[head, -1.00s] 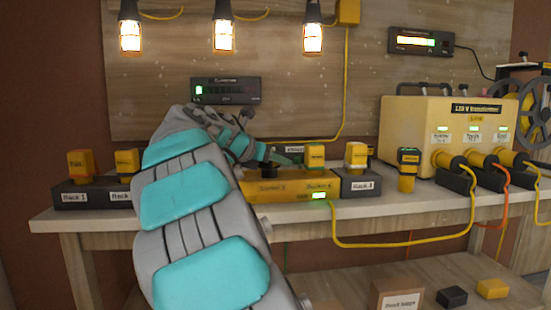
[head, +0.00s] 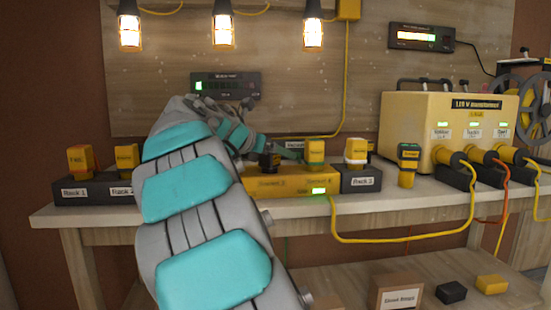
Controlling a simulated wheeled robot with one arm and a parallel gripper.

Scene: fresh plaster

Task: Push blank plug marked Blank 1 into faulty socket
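My grey and teal arm crosses the view, and my gripper (head: 272,150) is at the yellow socket strip (head: 290,183) on the bench. The strip carries labels that look like Socket 3 and Socket 4, and a green light glows at its right end. A small dark plug-like piece (head: 269,159) stands at the strip's left part, by the gripper. I cannot tell whether it is Blank 1, whether the fingers hold it, or how deep it sits. A yellow plug (head: 315,152) stands at the strip's right part. My arm hides the strip's left end and any sockets there.
Rack 1 (head: 75,193) and its neighbour hold yellow plugs at left. Rack 3 (head: 361,181) holds a pale-topped plug. A yellow-black plug (head: 408,165) stands near the transformer (head: 450,125), whose cables hang over the bench front. A box (head: 397,293) and two blocks sit below.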

